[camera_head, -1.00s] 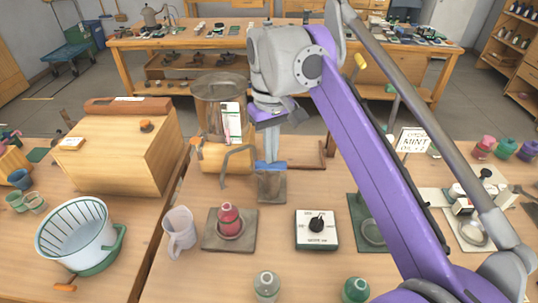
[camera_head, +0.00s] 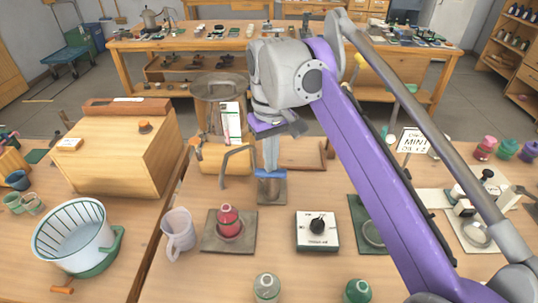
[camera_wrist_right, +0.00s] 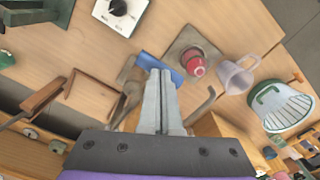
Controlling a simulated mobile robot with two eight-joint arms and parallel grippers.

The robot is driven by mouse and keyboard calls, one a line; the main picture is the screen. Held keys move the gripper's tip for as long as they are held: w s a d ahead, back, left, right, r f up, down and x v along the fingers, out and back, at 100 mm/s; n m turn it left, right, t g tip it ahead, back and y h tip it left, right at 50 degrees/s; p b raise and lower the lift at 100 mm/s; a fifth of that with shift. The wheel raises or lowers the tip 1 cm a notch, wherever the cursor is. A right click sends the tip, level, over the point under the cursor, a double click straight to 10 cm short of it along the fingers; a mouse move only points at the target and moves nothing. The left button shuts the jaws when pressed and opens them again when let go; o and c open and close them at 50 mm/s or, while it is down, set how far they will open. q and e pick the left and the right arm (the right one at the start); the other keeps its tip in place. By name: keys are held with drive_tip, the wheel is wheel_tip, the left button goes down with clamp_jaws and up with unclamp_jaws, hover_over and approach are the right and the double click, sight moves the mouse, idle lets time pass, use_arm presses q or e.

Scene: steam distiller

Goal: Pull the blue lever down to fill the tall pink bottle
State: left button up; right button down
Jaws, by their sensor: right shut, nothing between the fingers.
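The blue lever (camera_head: 271,174) is a short flat blue bar at the front of the distiller, above a small grey-brown plate (camera_head: 272,192). It also shows in the right wrist view (camera_wrist_right: 176,76). My right gripper (camera_head: 270,166) points down with its fingers closed together, nothing between them. Its fingertips are at the top of the lever and hide its middle; contact looks likely. A reddish-pink bottle (camera_head: 228,219) stands upright on a square brown mat, left of and nearer than the lever; it also shows in the wrist view (camera_wrist_right: 197,67). My left gripper is not in view.
A clear pitcher (camera_head: 178,232) and a dial box (camera_head: 317,231) stand near the bottle. A white basket (camera_head: 75,236) is far left. A pink bottle (camera_head: 485,149) stands far right.

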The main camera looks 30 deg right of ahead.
drive_tip(key=shift+s+f+b, duration=0.1)
drive_tip(key=shift+f+b, duration=0.2)
drive_tip(key=shift+f, duration=0.55)
drive_tip(key=shift+a+f+b, duration=0.1)
drive_tip(key=shift+f+b, duration=0.3)
drive_tip(key=shift+f, duration=0.45)
drive_tip(key=shift+r, duration=0.15)
wheel_tip(320, 180, up, 6)
drive_tip(key=p, duration=0.5)
drive_tip(key=shift+p, duration=0.3)
wheel_tip(320, 180, up, 7)
drive_tip(key=p, duration=0.5)
drive_tip(key=shift+p, duration=0.35)
